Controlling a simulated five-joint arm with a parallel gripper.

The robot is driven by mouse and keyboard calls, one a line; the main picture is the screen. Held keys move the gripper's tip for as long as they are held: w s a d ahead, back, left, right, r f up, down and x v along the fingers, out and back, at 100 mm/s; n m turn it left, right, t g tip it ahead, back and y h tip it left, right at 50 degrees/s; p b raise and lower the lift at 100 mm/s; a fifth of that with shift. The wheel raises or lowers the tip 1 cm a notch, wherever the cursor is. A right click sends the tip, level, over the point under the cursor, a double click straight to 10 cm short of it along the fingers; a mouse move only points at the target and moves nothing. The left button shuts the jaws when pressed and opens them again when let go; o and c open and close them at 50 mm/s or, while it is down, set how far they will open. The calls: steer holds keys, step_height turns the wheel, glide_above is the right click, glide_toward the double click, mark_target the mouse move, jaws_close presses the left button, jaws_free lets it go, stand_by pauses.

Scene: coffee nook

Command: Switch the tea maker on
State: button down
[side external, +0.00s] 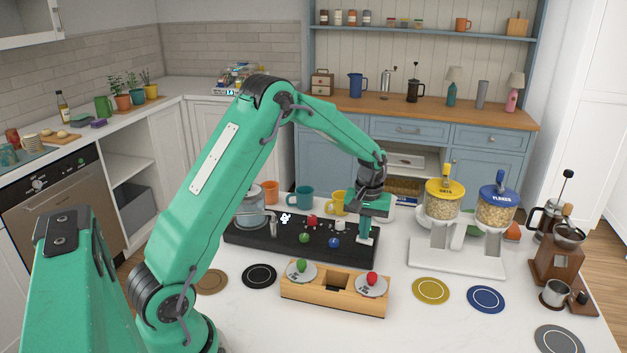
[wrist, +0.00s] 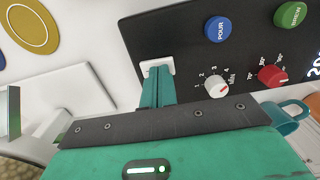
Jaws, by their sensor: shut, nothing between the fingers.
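The tea maker (side external: 300,250) is a long black panel with a glass kettle (side external: 250,207) at its left end. In the wrist view its panel (wrist: 185,35) shows a blue POUR button (wrist: 217,29), a green BREW button (wrist: 290,15), a white minutes knob (wrist: 217,84) and a red temperature knob (wrist: 272,76). A lit display (wrist: 315,67) is partly cut off at the right edge. My gripper (side external: 364,241) is shut and empty over the panel's right end. In the wrist view its fingertips (wrist: 157,70) are at a white switch (wrist: 158,62), covering part of it; contact and switch position are unclear.
A wooden stand (side external: 335,301) with a green and a red knob is in front of the panel. A white two-jar dispenser (side external: 457,262) stands to the right. Mugs, including a teal one (side external: 300,197), stand behind the panel. Flat coasters (side external: 430,291) lie on the counter.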

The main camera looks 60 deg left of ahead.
mark_target(371, 240)
step_height(371, 240, up, 14)
steer(key=w+d, duration=0.1)
steer(key=shift+w+d, duration=0.2)
stand_by(0.7)
stand_by(0.3)
steer(key=s+d+r+m+t, duration=0.1)
steer(key=s+d+r+m, duration=0.1)
steer(key=s+d+r, duration=0.35)
steer(key=s+d+r+m+t, duration=0.2)
steer(key=s+r, duration=0.1)
steer(key=s, duration=0.5)
steer(key=s+d+f+m+t, duration=0.1)
steer(key=s+d+m, duration=0.1)
steer(key=s, duration=0.5)
steer(key=s+d+f+m+t, duration=0.1)
steer(key=s+d+f+m, duration=0.1)
steer(key=s, duration=0.6)
steer(key=shift+m+t, duration=0.4)
steer(key=shift+m, duration=0.1)
